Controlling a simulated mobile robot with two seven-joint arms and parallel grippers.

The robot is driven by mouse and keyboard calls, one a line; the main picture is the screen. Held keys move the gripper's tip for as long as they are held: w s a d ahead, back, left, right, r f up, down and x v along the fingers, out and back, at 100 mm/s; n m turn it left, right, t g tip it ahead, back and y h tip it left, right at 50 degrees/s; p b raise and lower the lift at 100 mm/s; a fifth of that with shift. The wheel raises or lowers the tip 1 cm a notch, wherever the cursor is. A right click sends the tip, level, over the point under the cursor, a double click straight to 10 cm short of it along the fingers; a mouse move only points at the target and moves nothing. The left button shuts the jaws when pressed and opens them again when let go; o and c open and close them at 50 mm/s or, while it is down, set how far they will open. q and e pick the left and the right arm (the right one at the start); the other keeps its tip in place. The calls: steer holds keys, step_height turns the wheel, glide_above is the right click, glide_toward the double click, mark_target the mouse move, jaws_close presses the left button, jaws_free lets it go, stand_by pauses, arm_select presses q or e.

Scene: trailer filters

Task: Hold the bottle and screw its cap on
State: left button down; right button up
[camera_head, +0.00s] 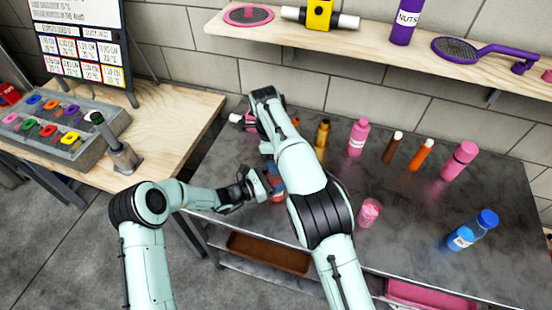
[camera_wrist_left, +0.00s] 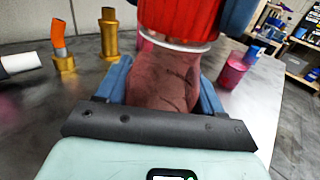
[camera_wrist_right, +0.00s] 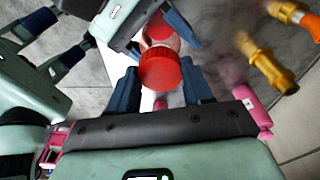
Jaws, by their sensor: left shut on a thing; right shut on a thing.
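My right arm hides the right gripper in the head view.
On the grey table (camera_head: 400,240) stand a pink cup (camera_head: 369,212), a blue bottle (camera_head: 471,231), pink bottles (camera_head: 358,137) (camera_head: 459,160) and a gold holder (camera_head: 322,132). A wooden bench (camera_head: 185,110) is at left. A shelf (camera_head: 370,48) hangs above.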

steer(key=m, duration=0.5)
steer(key=shift+g, duration=0.3)
steer(key=m+y, duration=0.1)
steer(key=m, duration=0.5)
steer(key=shift+w, duration=0.1)
steer(key=o, duration=1)
steer(key=shift+r, duration=2.2)
steer(key=shift+c, duration=0.4)
steer(key=shift+d, duration=0.1)
